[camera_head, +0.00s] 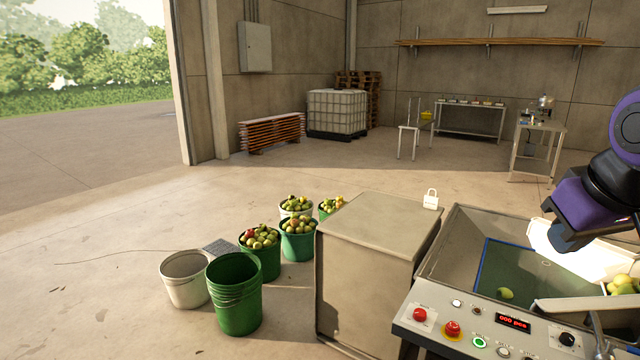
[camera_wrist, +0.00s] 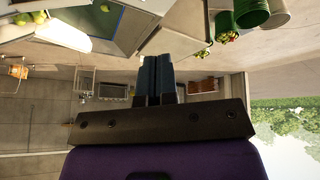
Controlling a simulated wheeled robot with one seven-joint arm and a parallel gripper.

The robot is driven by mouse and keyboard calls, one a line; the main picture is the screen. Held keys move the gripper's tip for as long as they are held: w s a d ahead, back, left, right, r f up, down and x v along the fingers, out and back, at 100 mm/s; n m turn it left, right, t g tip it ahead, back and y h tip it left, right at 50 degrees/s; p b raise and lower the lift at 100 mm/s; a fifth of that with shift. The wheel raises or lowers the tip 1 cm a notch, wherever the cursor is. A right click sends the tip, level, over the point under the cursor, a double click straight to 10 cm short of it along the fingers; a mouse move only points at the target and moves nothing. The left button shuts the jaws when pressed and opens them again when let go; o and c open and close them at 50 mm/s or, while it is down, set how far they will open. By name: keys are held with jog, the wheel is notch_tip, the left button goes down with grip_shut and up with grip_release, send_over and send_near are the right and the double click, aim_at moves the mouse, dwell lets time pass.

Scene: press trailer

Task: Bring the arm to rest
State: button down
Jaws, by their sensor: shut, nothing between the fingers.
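My gripper (camera_wrist: 157,62) shows in the wrist view, its two dark fingers side by side and closed with nothing between them. It hangs in free space, with the floor and far wall behind it. In the head view my purple and black arm (camera_head: 590,197) comes in from the right edge, bent above the sorting trough (camera_head: 462,232). The dark end of that visible part is over the trough, apart from it. I cannot make out the fingers in the head view.
The control panel (camera_head: 470,335) with buttons and a red display stands below the arm. Green buckets (camera_head: 236,295) and apple-filled buckets stand farther left.

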jog(key=s+a+r+m, duration=0.1)
jog(key=s, duration=0.5)
jog(key=shift+s+a+y, duration=0.25)
jog(key=shift+s+y, duration=0.1)
jog(key=shift+y, duration=0.05)
